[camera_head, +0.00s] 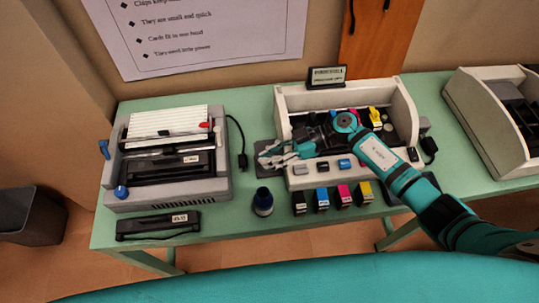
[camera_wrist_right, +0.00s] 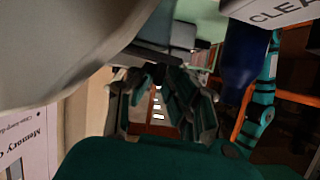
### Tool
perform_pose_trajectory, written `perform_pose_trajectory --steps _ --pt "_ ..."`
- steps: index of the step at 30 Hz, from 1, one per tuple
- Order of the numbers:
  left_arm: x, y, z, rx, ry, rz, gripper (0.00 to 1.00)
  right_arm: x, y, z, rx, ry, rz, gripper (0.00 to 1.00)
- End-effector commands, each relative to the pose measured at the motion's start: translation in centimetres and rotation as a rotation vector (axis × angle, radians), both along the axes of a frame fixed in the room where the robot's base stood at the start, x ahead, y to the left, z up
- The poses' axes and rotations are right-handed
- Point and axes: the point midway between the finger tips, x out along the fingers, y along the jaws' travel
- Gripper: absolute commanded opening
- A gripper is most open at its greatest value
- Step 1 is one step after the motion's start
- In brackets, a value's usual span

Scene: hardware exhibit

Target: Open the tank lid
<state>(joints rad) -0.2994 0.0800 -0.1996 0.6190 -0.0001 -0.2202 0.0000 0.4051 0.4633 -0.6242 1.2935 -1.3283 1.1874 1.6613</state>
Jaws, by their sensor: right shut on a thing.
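The white printer (camera_head: 298,183) stands open on the green table, with ink cartridges inside. A dark grey flap (camera_head: 264,148), which looks like the tank lid, is at its left side, partly hidden by my right gripper. My right gripper (camera_head: 268,157) reaches across the printer's front to this flap. In the right wrist view, the fingers (camera_wrist_right: 160,72) close at a grey edge (camera_wrist_right: 177,42) below a large pale surface. The exact contact is hidden. My left gripper is not in view.
A dark blue bottle (camera_head: 263,202) stands close in front of the gripper. Several ink cartridges (camera_head: 343,194) line the printer's front. A grey machine (camera_head: 167,192) stands left, with a black bar (camera_head: 158,225) before it. Another open pale machine (camera_head: 487,110) is at right.

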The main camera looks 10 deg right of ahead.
Motion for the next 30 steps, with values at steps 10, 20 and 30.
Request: perform_pose_trajectory --steps 10,20,30 --pt "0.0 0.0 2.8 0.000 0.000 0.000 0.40 1.8 -0.2 2.4 0.001 0.235 -0.016 0.00" --pt "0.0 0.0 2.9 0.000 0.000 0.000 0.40 2.7 -0.2 3.1 0.002 0.438 -0.015 0.00" --pt "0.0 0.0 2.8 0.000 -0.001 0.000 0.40 3.1 -0.2 3.4 0.002 0.521 -0.015 0.00"
